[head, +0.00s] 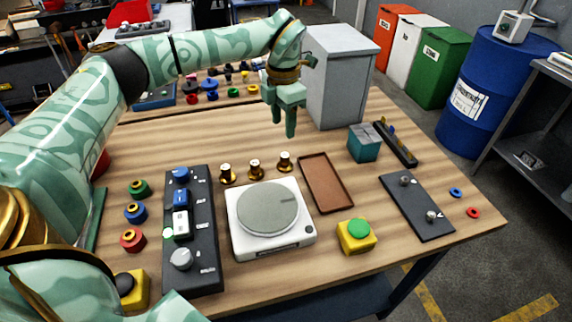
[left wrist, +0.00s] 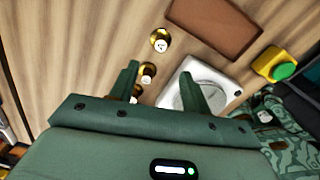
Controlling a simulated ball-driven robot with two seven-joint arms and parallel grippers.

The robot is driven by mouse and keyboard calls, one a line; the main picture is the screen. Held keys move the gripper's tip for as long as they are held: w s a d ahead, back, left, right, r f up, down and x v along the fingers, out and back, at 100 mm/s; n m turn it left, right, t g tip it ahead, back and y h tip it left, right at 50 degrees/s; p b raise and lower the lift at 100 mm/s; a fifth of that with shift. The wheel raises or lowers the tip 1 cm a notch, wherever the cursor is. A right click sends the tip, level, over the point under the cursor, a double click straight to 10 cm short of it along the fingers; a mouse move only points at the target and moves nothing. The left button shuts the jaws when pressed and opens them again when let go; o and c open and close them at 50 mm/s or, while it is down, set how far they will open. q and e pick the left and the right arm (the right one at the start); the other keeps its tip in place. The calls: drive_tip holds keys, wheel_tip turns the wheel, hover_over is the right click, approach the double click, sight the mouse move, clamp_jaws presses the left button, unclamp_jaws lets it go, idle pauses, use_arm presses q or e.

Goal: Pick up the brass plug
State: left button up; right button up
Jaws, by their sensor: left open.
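Three small brass plugs with pale tops stand upright in a row on the wooden bench: a left one (head: 227,174), a middle one (head: 255,170) and a right one (head: 285,162). They look alike. My left gripper (head: 284,121) is open and empty, above the bench and behind the row. In the left wrist view its two fingers (left wrist: 161,75) are apart. That view shows one brass plug (left wrist: 160,40) clear of the fingers and another brass plug (left wrist: 148,72) between the finger lines. The third is mostly hidden by a finger. My right gripper is not in view.
A white scale (head: 240,236) stands just in front of the plugs, with a brown tray (head: 326,182) to their right. A black control panel (head: 204,255) lies left. A grey cabinet (head: 340,80) stands close to my left gripper. A yellow button box (head: 356,240) sits front right.

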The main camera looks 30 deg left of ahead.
use_arm(q)
drive_tip(key=b, duration=0.1)
hover_over(285, 155)
wheel_tip(285, 155, down, 6)
drive_tip(key=shift+a+r, duration=0.1)
wheel_tip(285, 155, down, 5)
drive_tip(key=shift+f+b, duration=0.2)
drive_tip(key=shift+b, duration=0.95)
drive_tip(key=shift+w, duration=0.1)
drive_tip(key=shift+r, duration=0.1)
drive_tip(key=shift+c, duration=0.9)
clamp_jaws()
